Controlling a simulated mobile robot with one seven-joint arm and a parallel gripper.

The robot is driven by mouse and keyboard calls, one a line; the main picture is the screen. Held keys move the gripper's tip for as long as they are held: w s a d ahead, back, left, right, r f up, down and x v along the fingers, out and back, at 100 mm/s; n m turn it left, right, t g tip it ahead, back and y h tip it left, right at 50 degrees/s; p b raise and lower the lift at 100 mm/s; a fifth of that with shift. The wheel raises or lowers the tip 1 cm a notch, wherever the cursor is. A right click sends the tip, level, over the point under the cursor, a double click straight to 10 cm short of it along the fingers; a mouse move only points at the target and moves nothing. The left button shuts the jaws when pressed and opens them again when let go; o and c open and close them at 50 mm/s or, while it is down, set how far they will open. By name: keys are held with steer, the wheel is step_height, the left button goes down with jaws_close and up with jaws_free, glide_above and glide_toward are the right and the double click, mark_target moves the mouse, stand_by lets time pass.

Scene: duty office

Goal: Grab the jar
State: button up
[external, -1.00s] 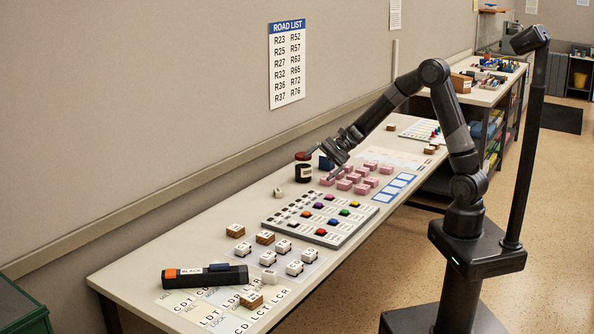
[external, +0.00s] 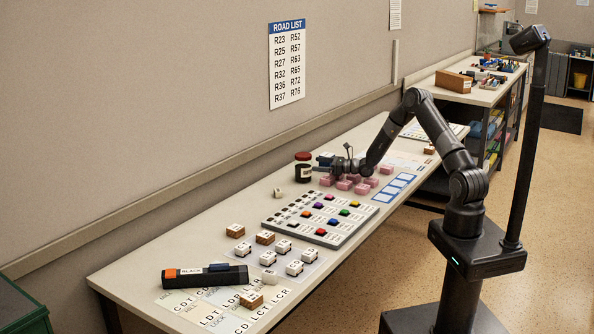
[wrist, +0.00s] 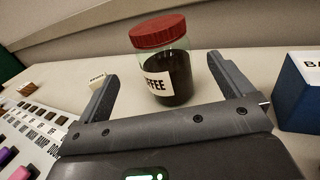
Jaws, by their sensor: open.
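The jar (external: 303,169) stands upright near the wall side of the bench, dark inside with a red lid and a white label. In the wrist view the jar (wrist: 170,78) is clear glass with dark contents, and its label reads as part of "COFFEE". My gripper (external: 318,168) is low over the bench, just right of the jar. In the wrist view my gripper (wrist: 166,78) is open, one finger on each side, with the jar ahead between the finger lines. Whether any finger touches the jar cannot be told.
A blue box (wrist: 301,88) stands close to the right finger. A button panel (external: 320,217) lies left of the gripper in the wrist view. Several pink blocks (external: 362,188) sit near my arm. A small white-labelled block (external: 278,192) is beside the jar on clear bench.

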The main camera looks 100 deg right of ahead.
mark_target(303, 162)
steer(key=x, duration=0.8)
steer(key=shift+s+d+r, duration=0.1)
steer(key=shift+d, duration=0.05)
steer(key=c, duration=1.4)
